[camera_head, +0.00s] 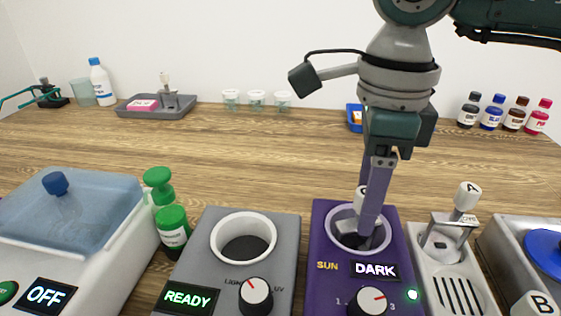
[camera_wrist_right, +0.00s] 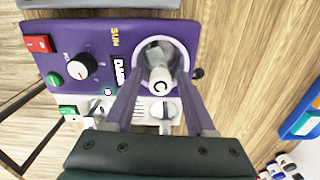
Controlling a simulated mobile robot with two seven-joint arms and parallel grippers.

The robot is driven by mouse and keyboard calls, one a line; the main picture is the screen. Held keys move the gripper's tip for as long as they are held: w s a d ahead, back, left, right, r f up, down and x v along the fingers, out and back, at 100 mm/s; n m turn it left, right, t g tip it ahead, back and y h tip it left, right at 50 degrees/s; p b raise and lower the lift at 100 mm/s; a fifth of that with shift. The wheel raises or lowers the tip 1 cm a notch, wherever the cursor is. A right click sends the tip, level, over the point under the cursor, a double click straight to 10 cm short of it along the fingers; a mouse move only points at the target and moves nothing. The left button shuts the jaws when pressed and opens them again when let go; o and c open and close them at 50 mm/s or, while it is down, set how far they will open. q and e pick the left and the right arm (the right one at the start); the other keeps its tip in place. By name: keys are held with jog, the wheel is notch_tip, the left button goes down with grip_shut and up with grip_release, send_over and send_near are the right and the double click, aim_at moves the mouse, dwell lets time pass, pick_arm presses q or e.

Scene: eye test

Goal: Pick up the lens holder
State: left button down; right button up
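A lens holder with a white knob marked C (camera_wrist_right: 160,55) stands in the round white-rimmed well of the purple SUN/DARK device (camera_head: 318,245). In the head view its knob (camera_head: 360,195) is partly hidden behind my right gripper's finger. My right gripper (camera_head: 371,235) points down into the well. In the wrist view its two fingers (camera_wrist_right: 161,78) stand apart, one on each side of the holder. I see no clear contact with it. A similar holder with a knob marked A (camera_head: 467,195) stands in the pale slotted stand to the right. My left gripper is not in view.
Close by stand a grey READY device (camera_head: 205,262), green bottles (camera_head: 172,228) and a lidded OFF box (camera_head: 115,240). A metal unit with a B knob (camera_head: 541,303) is at the right. A grey tray (camera_head: 128,112), jars and ink bottles line the back. The middle table is clear.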

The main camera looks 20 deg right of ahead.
grip_shut()
dwell(1.1)
